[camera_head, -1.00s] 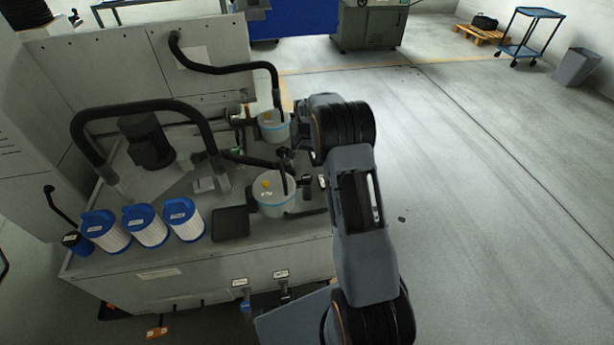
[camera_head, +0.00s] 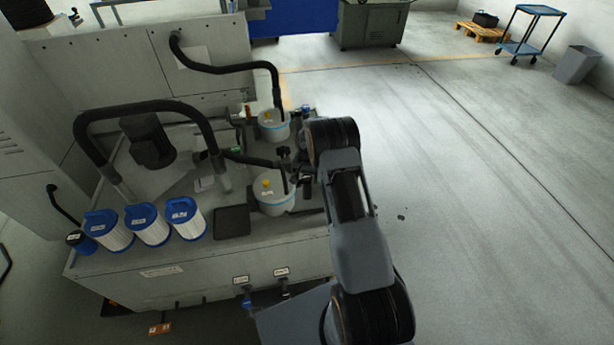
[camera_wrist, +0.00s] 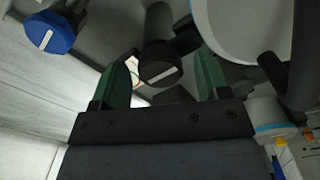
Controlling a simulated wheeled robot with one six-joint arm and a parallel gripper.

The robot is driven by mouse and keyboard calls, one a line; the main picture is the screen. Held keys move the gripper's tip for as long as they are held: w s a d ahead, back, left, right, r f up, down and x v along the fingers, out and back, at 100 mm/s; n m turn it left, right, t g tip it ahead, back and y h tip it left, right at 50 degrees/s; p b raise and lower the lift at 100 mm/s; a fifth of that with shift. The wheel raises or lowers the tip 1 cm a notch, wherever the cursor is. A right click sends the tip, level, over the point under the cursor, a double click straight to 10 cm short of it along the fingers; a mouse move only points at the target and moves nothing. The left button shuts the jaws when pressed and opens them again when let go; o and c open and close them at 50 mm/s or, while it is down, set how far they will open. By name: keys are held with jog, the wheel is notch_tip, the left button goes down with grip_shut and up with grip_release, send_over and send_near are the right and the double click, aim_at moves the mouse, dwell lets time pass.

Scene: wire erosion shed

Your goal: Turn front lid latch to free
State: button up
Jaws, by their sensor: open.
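My gripper (camera_wrist: 163,76) is open in the wrist view, with its two green fingers apart. A round black knob with a white bar (camera_wrist: 161,74) shows between and beyond the fingertips, with a grey shaft behind it. Whether this knob is the front lid latch, I cannot tell; contact with the fingers is not clear either. A blue knob with a white bar (camera_wrist: 49,33) is at upper left. In the head view, my arm reaches the right end of the machine, beside the front white pot with a yellow knob (camera_head: 273,204). My arm hides most of the gripper there.
A second white pot (camera_head: 272,128) stands behind. Black hoses (camera_head: 245,159) run close to both pots. A black tray (camera_head: 232,222) and several blue-topped filters (camera_head: 144,227) stand to the left. Labelled valves (camera_head: 284,291) are on the machine's front.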

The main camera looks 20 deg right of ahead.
jog(key=shift+c, duration=0.3)
jog(key=c, duration=0.9)
jog(key=shift+b, duration=0.35)
jog(key=n+b, duration=0.3)
jog(key=shift+f, duration=0.2)
jog(key=n+b, duration=0.3)
jog(key=n, duration=0.2)
jog(key=shift+r, duration=0.1)
jog(key=n+b, duration=0.2)
jog(key=n, duration=0.3)
jog(key=n+b, duration=0.1)
jog(key=n, duration=0.3)
jog(key=shift+r+n+b, duration=0.15)
jog(key=shift+n+b, duration=0.15)
jog(key=shift+n, duration=0.3)
